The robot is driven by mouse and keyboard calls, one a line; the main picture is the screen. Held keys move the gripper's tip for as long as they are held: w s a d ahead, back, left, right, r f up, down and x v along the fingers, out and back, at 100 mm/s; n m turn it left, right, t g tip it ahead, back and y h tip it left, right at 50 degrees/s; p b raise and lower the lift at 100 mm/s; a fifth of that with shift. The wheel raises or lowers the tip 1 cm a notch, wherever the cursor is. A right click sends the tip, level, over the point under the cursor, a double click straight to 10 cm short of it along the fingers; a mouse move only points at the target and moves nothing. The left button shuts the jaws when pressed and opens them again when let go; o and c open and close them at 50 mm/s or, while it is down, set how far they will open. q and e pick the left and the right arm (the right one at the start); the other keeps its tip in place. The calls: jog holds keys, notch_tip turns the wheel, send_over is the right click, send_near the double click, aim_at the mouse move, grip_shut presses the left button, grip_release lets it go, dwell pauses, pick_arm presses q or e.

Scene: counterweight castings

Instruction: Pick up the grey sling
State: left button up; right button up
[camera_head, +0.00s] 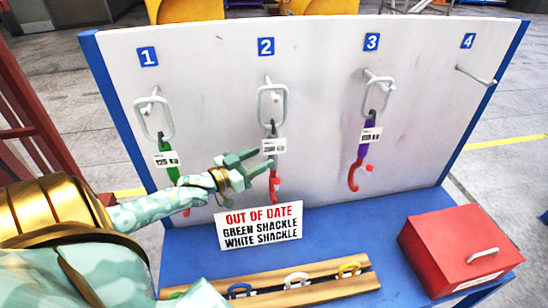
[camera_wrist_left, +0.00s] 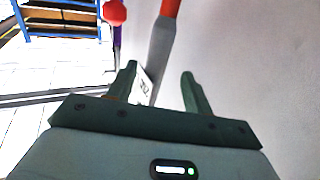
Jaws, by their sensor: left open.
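The grey sling (camera_head: 273,129) hangs from the white ring on peg 2 of the white board, with a white tag (camera_head: 273,146) and a red hook (camera_head: 274,188) at its lower end. My left gripper (camera_head: 262,160) is open at the sling, just below the tag, its fingers partly covering the strap. In the left wrist view the grey strap (camera_wrist_left: 160,50) passes between and beyond the open fingers (camera_wrist_left: 160,82); the white tag (camera_wrist_left: 146,86) shows beside the left finger. I cannot tell whether the fingers touch it. My right gripper is not in view.
A green sling (camera_head: 167,146) hangs at peg 1 and a purple sling (camera_head: 367,138) at peg 3. Peg 4 (camera_head: 475,76) is bare. Below stand an out-of-date sign (camera_head: 259,226), a wooden rack (camera_head: 330,291) with shackles and a red box (camera_head: 455,245) on a blue bench (camera_head: 345,235).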

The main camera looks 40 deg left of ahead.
aim_at(273, 153)
pick_arm(q)
jog(key=x, duration=0.5)
jog(key=shift+w+d+f, duration=0.15)
jog(key=shift+d, duration=0.1)
grip_shut()
jog(key=shift+a, duration=0.1)
